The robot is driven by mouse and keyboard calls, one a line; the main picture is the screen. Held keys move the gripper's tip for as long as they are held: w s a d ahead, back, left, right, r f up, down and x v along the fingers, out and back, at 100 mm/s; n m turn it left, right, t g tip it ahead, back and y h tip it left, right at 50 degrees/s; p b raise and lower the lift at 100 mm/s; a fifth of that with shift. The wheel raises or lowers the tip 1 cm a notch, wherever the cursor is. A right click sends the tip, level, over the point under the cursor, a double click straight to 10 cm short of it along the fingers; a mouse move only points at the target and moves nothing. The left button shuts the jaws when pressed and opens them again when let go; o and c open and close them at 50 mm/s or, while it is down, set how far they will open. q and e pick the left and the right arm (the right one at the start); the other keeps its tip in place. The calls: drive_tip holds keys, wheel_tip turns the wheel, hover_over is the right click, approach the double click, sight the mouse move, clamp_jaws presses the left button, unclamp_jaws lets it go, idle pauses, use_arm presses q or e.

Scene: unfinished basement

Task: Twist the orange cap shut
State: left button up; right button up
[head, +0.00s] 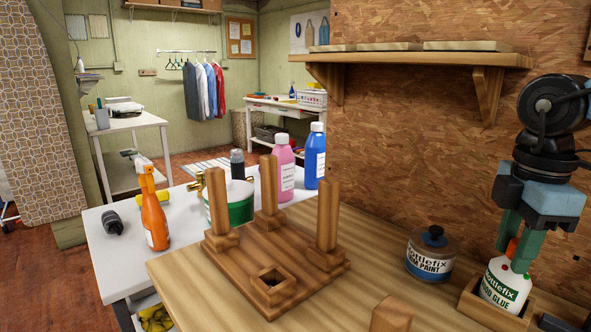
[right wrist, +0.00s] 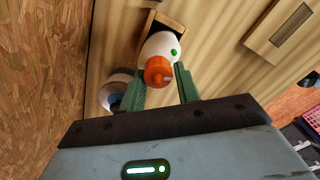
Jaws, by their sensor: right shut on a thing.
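The white glue bottle (head: 504,287) stands in a small wooden holder (head: 467,305) at the right end of the wooden worktop. Its orange cap (head: 512,247) is on top, partly hidden by my right gripper (head: 511,258). That gripper points down with its green fingers on either side of the cap and is shut on it. In the right wrist view the orange cap (right wrist: 158,71) lies between the fingers, with the white bottle (right wrist: 156,46) below it and a green dot on the bottle's shoulder. My left gripper is not in view.
A paint jar (head: 430,257) stands left of the bottle. A wooden frame with upright legs (head: 279,279) fills the middle of the worktop. An orange spray bottle (head: 155,217) and pink (head: 282,170) and blue (head: 315,160) bottles stand on the white table behind. A shelf (head: 420,60) overhangs.

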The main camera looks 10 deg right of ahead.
drive_tip(key=shift+s+f, duration=0.3)
drive_tip(key=shift+f, duration=0.05)
drive_tip(key=shift+o, duration=0.3)
drive_tip(key=m, duration=0.2)
drive_tip(key=shift+a+m+b, duration=0.15)
drive_tip(key=shift+m+b, duration=0.25)
drive_tip(key=shift+o, duration=0.5)
drive_tip(key=shift+s+a+r+m, duration=0.1)
drive_tip(key=shift+m, duration=1.1)
drive_tip(key=o, duration=0.5)
drive_tip(key=shift+r, duration=0.2)
